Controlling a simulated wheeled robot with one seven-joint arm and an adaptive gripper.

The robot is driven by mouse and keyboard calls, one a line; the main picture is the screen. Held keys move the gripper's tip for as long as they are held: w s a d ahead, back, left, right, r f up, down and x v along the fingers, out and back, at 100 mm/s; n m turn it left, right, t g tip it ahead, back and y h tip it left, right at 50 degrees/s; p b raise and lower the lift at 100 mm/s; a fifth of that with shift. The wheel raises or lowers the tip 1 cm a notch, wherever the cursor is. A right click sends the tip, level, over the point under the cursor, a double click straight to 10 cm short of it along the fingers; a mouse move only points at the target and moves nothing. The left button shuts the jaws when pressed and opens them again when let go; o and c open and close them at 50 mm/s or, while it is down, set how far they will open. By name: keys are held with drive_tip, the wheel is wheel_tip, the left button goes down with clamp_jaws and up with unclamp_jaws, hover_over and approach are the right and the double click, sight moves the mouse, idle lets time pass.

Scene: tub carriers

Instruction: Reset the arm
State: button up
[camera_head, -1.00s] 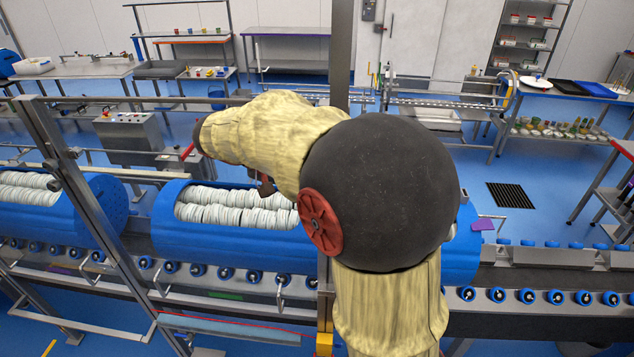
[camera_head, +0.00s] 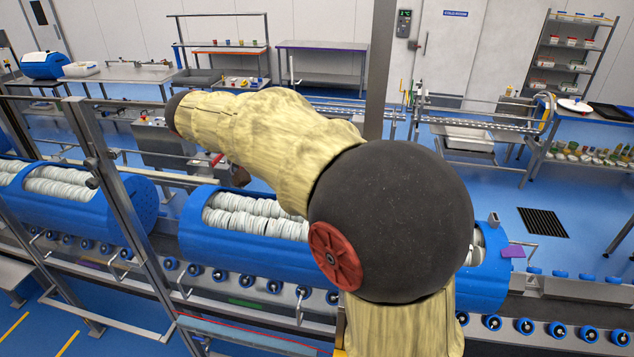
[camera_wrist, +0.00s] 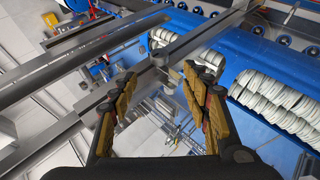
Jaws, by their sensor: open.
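My arm, in a yellowish cover with a large black joint, fills the middle of the head view and reaches up and left over the conveyor. My gripper (camera_wrist: 160,115) shows in the wrist view with its two tan-padded fingers spread apart and nothing between them. It is above steel frame bars, beside a blue tub carrier (camera_wrist: 262,62) with rows of white discs. In the head view my arm hides part of a blue tub carrier (camera_head: 225,255). The gripper's fingers cannot be made out in the head view.
Another blue tub carrier (camera_head: 100,205) stands left on the roller conveyor (camera_head: 560,325). A slanted steel post (camera_head: 115,190) rises left of my arm, and an upright post (camera_head: 381,70) stands behind it. Steel tables and shelves line the back. Blue floor (camera_head: 480,205) is open at right.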

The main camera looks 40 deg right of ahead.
idle(0.6)
drive_tip(key=a+f+n+t+y+b, duration=0.1)
drive_tip(key=a+f+n+y, duration=0.15)
drive_tip(key=f, duration=0.25)
drive_tip(key=a+f+n+t+y, duration=0.1)
drive_tip(key=a+f+n, duration=0.2)
drive_tip(key=f, duration=0.3)
drive_tip(key=s+a+f+t+y+b, duration=0.2)
drive_tip(key=s+a+f+b, duration=0.2)
drive_tip(key=s+f+b, duration=0.2)
drive_tip(key=s+a+f+n+t+y+b, duration=0.1)
drive_tip(key=s+a+f+t+y+b, duration=0.1)
drive_tip(key=s+f+b, duration=0.4)
drive_tip(key=s+a+f+n+t+y+b, duration=0.1)
drive_tip(key=s+a+f+b, duration=0.4)
drive_tip(key=f+b, duration=0.7)
wheel_tip(320, 180, down, 3)
drive_tip(key=shift+s+a+r+t+y, duration=0.25)
drive_tip(key=shift+s+t+y, duration=0.2)
drive_tip(key=shift+t, duration=0.45)
drive_tip(key=shift+n, duration=0.25)
drive_tip(key=shift+c, duration=0.7)
